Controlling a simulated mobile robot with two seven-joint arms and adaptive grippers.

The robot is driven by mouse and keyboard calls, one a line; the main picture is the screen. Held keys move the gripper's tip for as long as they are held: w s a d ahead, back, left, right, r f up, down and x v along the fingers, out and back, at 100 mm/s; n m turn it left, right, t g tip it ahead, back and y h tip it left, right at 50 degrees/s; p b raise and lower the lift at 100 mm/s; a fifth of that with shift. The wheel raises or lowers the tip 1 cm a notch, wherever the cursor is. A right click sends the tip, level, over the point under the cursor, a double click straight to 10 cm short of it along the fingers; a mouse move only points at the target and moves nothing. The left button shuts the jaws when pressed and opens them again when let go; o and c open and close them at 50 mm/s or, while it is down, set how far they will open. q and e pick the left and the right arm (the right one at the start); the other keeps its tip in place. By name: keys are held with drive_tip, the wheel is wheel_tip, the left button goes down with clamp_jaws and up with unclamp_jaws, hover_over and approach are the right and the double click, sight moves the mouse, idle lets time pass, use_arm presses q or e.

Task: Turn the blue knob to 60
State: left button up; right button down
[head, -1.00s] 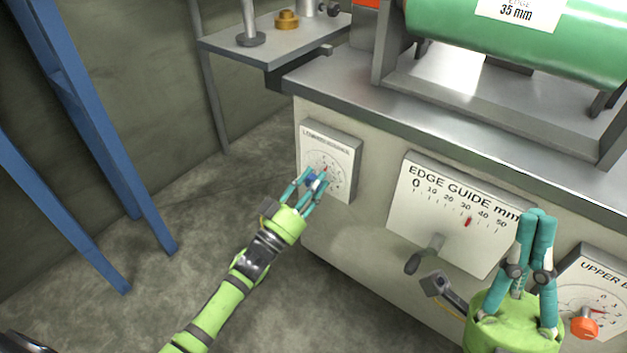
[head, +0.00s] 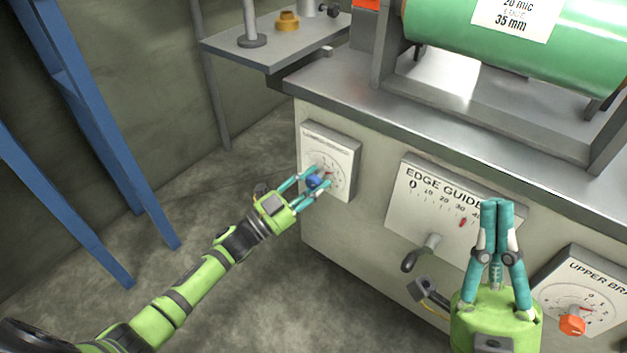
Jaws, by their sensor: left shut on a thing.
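The blue knob (head: 313,181) is on a white dial plate (head: 343,152) at the left end of the machine's front. A red pointer (head: 327,174) shows on the dial, but its numbers are too small to read. My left gripper (head: 315,183) is shut on the blue knob, its teal fingers on either side of it. My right gripper (head: 497,205) is shut and empty, pointing up in front of the edge guide panel (head: 407,213).
The edge guide panel has a red marker and a dark crank handle (head: 410,262). An orange knob (head: 572,325) is on the upper dial at the right. A green roll (head: 560,50) lies on top. Blue posts (head: 90,130) stand at left, with free floor between.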

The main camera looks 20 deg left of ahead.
use_arm(q)
drive_tip(key=shift+w+a+r, duration=0.1)
drive_tip(key=shift+w+a, duration=0.05)
drive_tip(key=shift+a, duration=0.15)
drive_tip(key=o, duration=1)
drive_tip(key=shift+o, duration=0.6)
drive_tip(key=shift+d, duration=0.1)
drive_tip(key=v, duration=1.2)
